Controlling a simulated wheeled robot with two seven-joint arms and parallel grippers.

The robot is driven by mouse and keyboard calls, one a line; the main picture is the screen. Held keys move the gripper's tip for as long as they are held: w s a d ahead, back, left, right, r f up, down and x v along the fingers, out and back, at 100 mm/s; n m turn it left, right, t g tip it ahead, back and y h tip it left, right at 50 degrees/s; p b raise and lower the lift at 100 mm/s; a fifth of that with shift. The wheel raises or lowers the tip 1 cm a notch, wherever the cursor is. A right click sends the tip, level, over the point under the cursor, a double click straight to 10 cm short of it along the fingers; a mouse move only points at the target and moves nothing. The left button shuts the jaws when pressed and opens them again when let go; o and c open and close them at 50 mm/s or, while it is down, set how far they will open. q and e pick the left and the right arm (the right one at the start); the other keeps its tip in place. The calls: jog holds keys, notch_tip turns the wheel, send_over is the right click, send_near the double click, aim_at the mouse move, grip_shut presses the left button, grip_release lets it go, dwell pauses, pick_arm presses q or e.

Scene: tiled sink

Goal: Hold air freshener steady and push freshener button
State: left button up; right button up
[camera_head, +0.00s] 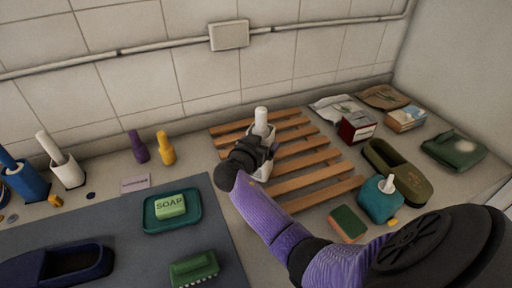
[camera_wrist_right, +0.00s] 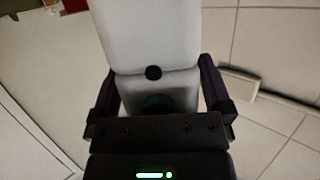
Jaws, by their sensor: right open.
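The white air freshener (camera_head: 261,118) stands upright on a wooden slatted rack (camera_head: 318,188); my right gripper hides part of it. In the right wrist view the freshener (camera_wrist_right: 150,35) shows as a pale body with a small round dark button (camera_wrist_right: 153,73) on its near face. My right gripper (camera_head: 255,150) is at the freshener. Its open fingers lie on either side of the body in the wrist view (camera_wrist_right: 160,88); I cannot tell whether they touch it. My left gripper is not in view.
Right of the rack are a dark red box (camera_head: 356,128), an olive shoe-like item (camera_head: 398,172), a teal bottle (camera_head: 379,201) and a sponge (camera_head: 347,224). Left are purple (camera_head: 138,147) and yellow bottles (camera_head: 166,148) and a soap tray (camera_head: 152,223). A tiled wall (camera_head: 150,90) stands behind.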

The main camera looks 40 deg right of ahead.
jog(key=shift+c, duration=0.5)
jog(key=c, duration=0.5)
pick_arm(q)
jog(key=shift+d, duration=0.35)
pick_arm(e)
jog(key=c, duration=0.7)
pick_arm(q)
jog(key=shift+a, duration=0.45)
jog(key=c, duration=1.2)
pick_arm(e)
jog(key=shift+c, duration=0.2)
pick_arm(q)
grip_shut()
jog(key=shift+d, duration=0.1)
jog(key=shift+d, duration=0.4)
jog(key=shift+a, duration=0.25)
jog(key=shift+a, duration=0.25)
